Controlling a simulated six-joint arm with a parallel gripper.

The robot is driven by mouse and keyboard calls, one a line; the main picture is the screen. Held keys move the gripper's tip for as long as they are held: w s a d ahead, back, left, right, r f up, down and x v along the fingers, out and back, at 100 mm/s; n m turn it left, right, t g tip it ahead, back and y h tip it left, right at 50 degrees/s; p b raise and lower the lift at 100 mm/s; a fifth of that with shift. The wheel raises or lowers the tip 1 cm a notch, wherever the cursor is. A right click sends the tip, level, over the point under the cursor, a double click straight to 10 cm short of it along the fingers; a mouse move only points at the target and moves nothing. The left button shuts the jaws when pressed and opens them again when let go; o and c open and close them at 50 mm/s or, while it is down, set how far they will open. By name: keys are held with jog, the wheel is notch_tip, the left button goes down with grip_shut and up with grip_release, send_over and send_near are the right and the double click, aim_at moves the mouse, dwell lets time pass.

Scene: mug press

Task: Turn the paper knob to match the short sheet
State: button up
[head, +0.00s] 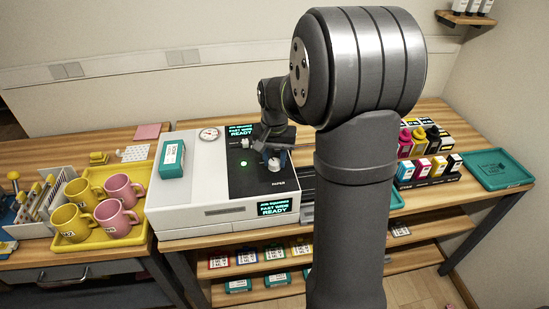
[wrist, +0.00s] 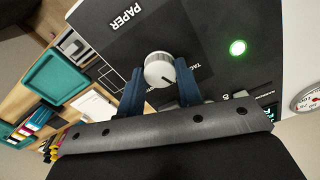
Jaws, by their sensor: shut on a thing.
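The paper knob (wrist: 158,70) is a white round dial with a dark pointer line, set on the black panel beside the printed word PAPER. In the wrist view my gripper (wrist: 160,85) has its two blue fingers on either side of the knob, shut on it. In the head view my gripper (head: 274,150) reaches down to the knob (head: 273,164) on the black panel (head: 250,184) of the white press (head: 190,212). Part of the print around the knob is hidden by the fingers. I see no short sheet that I can make out for certain.
A green light (wrist: 237,47) glows on the panel. A teal box (head: 172,158) and a round gauge (head: 209,134) sit on the press. A yellow tray (head: 61,243) with yellow and pink mugs stands left; ink bottles and a teal tray (head: 494,168) stand right.

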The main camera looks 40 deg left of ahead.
aim_at(275, 161)
jog(key=n, duration=0.5)
jog(key=shift+n, duration=0.3)
dwell(0.4)
jog(key=o, duration=1)
jog(key=shift+r, duration=0.1)
notch_tip(275, 161, up, 17)
jog(key=shift+r, duration=0.15)
notch_tip(275, 161, down, 18)
jog(key=shift+r, duration=0.25)
dwell(0.5)
